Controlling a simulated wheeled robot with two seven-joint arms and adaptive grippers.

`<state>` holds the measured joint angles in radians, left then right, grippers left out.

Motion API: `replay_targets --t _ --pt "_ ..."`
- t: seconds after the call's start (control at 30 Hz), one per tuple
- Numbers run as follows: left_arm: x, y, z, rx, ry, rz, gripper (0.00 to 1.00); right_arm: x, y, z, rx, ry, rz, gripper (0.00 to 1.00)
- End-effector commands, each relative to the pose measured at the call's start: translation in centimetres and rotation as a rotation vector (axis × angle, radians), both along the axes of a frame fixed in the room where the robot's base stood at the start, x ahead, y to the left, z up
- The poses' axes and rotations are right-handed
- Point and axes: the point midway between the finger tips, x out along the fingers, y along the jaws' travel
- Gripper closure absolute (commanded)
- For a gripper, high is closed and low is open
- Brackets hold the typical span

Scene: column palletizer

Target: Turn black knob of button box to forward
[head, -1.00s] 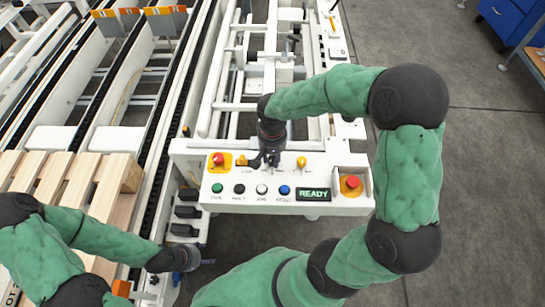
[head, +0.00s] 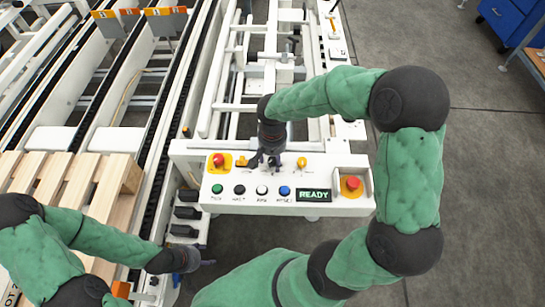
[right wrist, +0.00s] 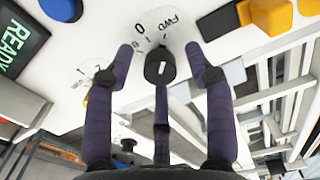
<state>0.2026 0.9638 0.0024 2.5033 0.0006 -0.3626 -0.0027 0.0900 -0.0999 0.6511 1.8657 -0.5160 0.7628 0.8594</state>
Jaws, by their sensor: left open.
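The white button box (head: 330,170) stands at the end of the conveyor in the head view. Its black knob (right wrist: 159,67) shows in the right wrist view, with a white mark on it and a round label reading 0, 1 and FWD beside it. My right gripper (right wrist: 163,64) is open, with a finger on each side of the knob and a third below it in the picture. The two side fingers look apart from the knob. In the head view my right gripper (head: 265,163) hides the knob. My left gripper (head: 207,263) is open and empty, left of and below the box.
The box also carries a red stop button (head: 352,183), another red button (head: 219,159), a yellow knob (head: 302,162), a row of green, black, white and blue buttons, and a READY display (head: 313,195). A wooden pallet (head: 95,180) lies at the left. The floor right of the box is clear.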

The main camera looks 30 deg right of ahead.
Motion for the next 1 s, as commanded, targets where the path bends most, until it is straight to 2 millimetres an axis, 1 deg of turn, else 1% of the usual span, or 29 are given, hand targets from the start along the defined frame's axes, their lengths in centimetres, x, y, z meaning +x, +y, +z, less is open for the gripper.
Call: replay_targets --t 0.2,0.33,0.47,0.7,0.9,1.0 --pt "0.0 0.0 0.0 0.000 0.000 0.000 0.39 0.1 0.0 0.2 -0.001 -0.002 0.000 0.46" --pt "0.0 0.0 0.0 0.000 0.000 0.000 0.39 0.2 -0.1 1.3 -0.002 -0.006 0.000 0.46" --pt "0.0 0.0 0.0 0.000 0.000 0.000 0.39 0.1 0.0 3.5 -0.001 -0.007 0.000 0.46" --pt "0.0 0.0 0.0 0.000 0.000 0.000 0.39 0.2 0.0 8.3 -0.001 -0.007 0.001 0.46" --pt "0.0 0.0 0.0 0.000 0.000 0.000 0.39 0.1 0.0 11.0 -0.001 -0.003 0.001 0.46" --pt "0.0 0.0 0.0 0.000 0.000 0.000 0.39 0.1 0.0 11.7 0.000 -0.002 0.000 0.46"
